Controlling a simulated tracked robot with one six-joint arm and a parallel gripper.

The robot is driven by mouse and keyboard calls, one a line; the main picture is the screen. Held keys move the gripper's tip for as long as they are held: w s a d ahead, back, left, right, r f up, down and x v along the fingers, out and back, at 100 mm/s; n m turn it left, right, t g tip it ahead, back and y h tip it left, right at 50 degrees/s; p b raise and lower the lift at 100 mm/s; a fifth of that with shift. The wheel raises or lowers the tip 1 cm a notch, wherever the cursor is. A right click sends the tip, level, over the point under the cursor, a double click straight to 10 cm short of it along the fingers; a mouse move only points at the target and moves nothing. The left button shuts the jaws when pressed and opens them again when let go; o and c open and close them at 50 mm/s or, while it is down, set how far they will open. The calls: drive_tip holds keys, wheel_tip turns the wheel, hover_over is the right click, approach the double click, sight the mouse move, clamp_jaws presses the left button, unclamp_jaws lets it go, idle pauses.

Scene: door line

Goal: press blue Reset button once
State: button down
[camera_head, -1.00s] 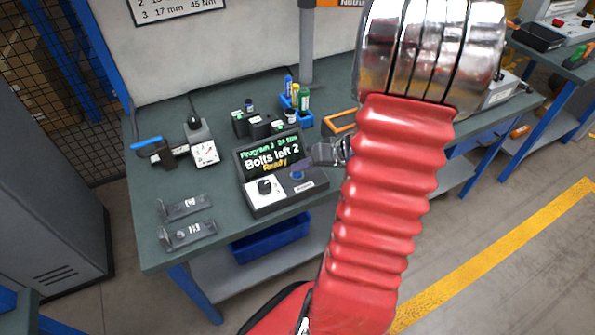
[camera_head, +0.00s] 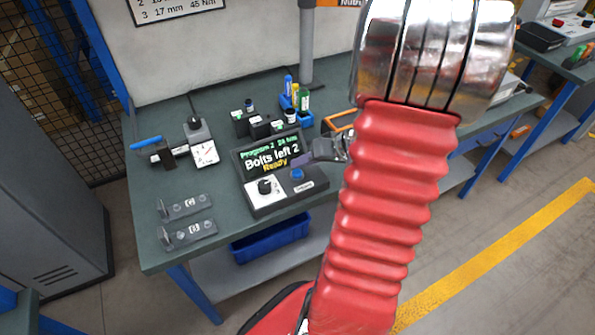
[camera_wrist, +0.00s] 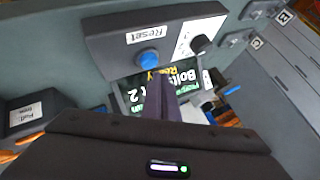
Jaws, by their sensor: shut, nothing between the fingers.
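The blue Reset button (camera_head: 297,174) sits on the sloped front of a dark control box (camera_head: 262,208) on the green bench. It also shows in the wrist view (camera_wrist: 148,58), beside its white "Reset" label. The box's screen (camera_head: 271,157) reads "Bolts left 2" and "Ready". My gripper (camera_head: 306,160) is shut and empty, its tips at the lower right of the screen, just behind the button in the head view. In the wrist view my gripper (camera_wrist: 162,84) points at the button with a small gap visible. Whether it touches anything cannot be told.
A black knob (camera_head: 265,186) on a white plate sits left of the button. Two dark brackets (camera_head: 188,233) lie at the front left. A gauge tool (camera_head: 203,152), black sockets (camera_head: 262,127) and bottles in a blue holder (camera_head: 303,122) stand behind. My red arm hides the bench's right part.

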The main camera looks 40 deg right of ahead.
sight(301, 173)
drive_tip(key=shift+r, duration=2.5)
